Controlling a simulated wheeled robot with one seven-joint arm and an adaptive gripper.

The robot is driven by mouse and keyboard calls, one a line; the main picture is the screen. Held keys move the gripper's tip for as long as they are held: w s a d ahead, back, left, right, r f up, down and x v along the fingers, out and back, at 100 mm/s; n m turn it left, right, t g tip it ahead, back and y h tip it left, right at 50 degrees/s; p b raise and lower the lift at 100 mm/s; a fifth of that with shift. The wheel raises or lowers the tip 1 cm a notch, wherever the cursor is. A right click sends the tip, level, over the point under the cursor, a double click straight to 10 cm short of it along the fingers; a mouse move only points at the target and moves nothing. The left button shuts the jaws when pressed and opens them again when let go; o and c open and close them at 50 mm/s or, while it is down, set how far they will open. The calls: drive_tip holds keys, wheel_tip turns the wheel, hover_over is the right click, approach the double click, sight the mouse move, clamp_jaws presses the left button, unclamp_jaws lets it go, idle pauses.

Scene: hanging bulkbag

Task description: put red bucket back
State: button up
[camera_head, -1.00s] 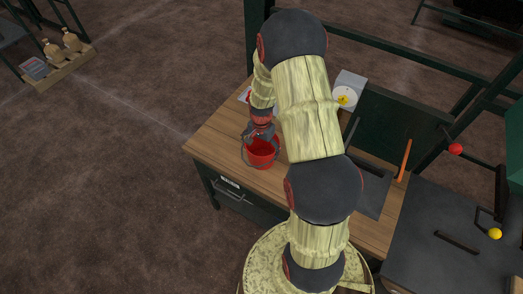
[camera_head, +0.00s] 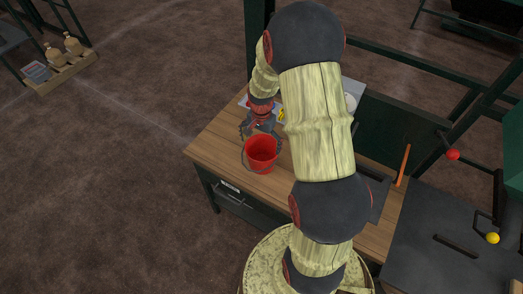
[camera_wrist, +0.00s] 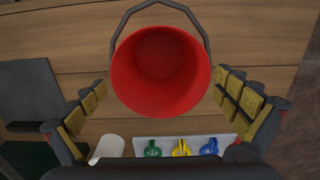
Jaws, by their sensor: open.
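A red bucket (camera_head: 261,152) stands upright on the wooden table, near its left front edge. Its grey handle hangs down at the side facing the camera. In the wrist view the empty bucket (camera_wrist: 160,70) is seen from above, with its handle on the far side. My gripper (camera_head: 261,130) is open just behind the bucket in the head view. In the wrist view its spread fingers (camera_wrist: 160,105) lie to either side of the bucket's near rim, with gaps between finger and bucket.
A pale board (camera_wrist: 180,145) with green, yellow and blue clips and a white cylinder (camera_wrist: 106,149) lie close to my gripper. An orange upright bar (camera_head: 403,165) and dark metalwork stand right.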

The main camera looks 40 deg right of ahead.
drive_tip(key=s+a+r+n+t, duration=0.1)
drive_tip(key=s+a+r+n, duration=0.15)
drive_tip(key=a+r, duration=0.6)
drive_tip(key=s+a+r+n+t, duration=0.15)
drive_tip(key=a+r+n, duration=0.25)
drive_tip(key=r, duration=1)
drive_tip(key=s+a+r+n+t, duration=0.3)
drive_tip(key=s+a+r+n, duration=0.4)
drive_tip(key=s, duration=0.6)
wheel_tip(320, 180, up, 2)
drive_tip(key=a, duration=0.2)
drive_tip(key=shift+a+n, duration=0.35)
drive_tip(key=shift+r, duration=0.1)
wheel_tip(320, 180, down, 6)
drive_tip(key=b, duration=0.6)
drive_tip(key=shift+f, duration=0.25)
drive_tip(key=shift+r, duration=0.15)
drive_tip(key=shift+c, duration=0.9)
